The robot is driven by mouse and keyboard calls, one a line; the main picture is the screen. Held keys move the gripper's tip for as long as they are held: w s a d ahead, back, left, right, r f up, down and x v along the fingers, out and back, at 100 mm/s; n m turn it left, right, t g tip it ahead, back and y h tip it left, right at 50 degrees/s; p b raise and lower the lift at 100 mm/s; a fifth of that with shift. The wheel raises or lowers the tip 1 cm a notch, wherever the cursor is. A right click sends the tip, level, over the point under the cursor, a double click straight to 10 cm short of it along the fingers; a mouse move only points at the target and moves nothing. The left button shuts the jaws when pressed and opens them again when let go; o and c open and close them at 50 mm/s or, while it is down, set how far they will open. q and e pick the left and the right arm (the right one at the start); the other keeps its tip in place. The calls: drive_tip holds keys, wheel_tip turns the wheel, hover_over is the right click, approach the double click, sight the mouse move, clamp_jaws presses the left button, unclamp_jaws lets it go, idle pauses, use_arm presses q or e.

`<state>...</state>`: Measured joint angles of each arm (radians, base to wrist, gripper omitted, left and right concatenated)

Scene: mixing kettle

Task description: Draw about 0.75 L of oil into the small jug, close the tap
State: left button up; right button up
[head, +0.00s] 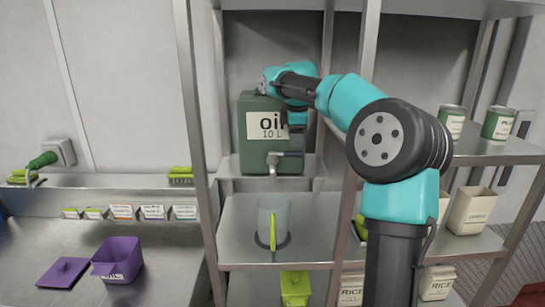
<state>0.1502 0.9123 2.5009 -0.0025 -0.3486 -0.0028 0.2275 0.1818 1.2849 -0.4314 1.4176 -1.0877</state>
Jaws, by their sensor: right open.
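A dark green oil container (252,157) labelled "oil 10 L" stands on the upper shelf of the metal rack. Its tap (272,169) is low on the front face. A clear jug (266,208) with a lime-green handle stands upright on the shelf below, under the tap, on a dark round mark. I cannot make out any oil or stream in it. My right gripper (290,153) points down in front of the container, beside the tap on its right. It is open; whether it touches the tap lever is too small to tell. My left gripper is out of view.
A lime-green bin (295,286) sits below the jug's shelf. Cans (498,122) and beige bins (472,210) fill the right shelves. A purple box (118,258) and purple lid (63,272) lie on the left counter. Metal uprights (197,130) flank the oil bay.

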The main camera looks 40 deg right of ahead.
drive_tip(key=shift+w+d+f, duration=0.15)
drive_tip(key=shift+w+f, duration=0.05)
drive_tip(key=shift+f, duration=1)
drive_tip(key=shift+w+d+f, duration=0.15)
drive_tip(key=shift+f, duration=1)
clamp_jaws()
